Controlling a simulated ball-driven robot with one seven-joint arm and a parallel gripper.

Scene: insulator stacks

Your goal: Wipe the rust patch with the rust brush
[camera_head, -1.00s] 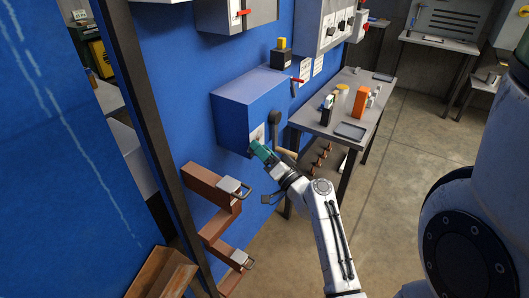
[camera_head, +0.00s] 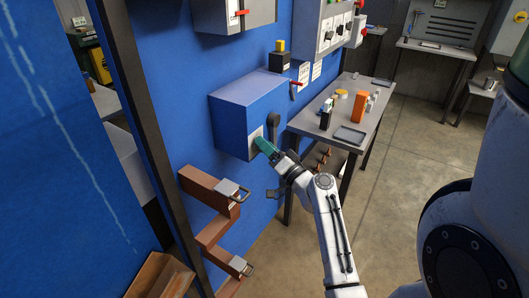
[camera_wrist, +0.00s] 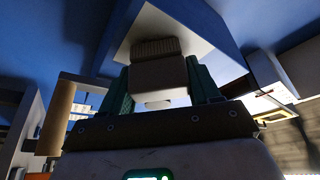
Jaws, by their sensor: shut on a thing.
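My gripper (camera_head: 266,146) has teal fingers and is at the front of the blue wall box (camera_head: 225,125). A pale plate (camera_head: 254,137) is on the box's front, right at the fingertips. In the wrist view my gripper (camera_wrist: 158,86) is shut on the rust brush (camera_wrist: 158,72), a pale block with a band of short bristles at its far end. The bristles face a light surface (camera_wrist: 195,32) on the box and look close to it or touching. I cannot tell contact for sure. The rust patch is not clearly visible; the brush and gripper may cover it.
A dark lever (camera_head: 273,125) is on the box's right side. Brown stepped brackets with metal loops (camera_head: 232,190) stick out at lower left. A grey table (camera_head: 310,124) with an orange block (camera_head: 359,106) and a dark tray (camera_head: 350,134) stands right. Open floor lies beyond.

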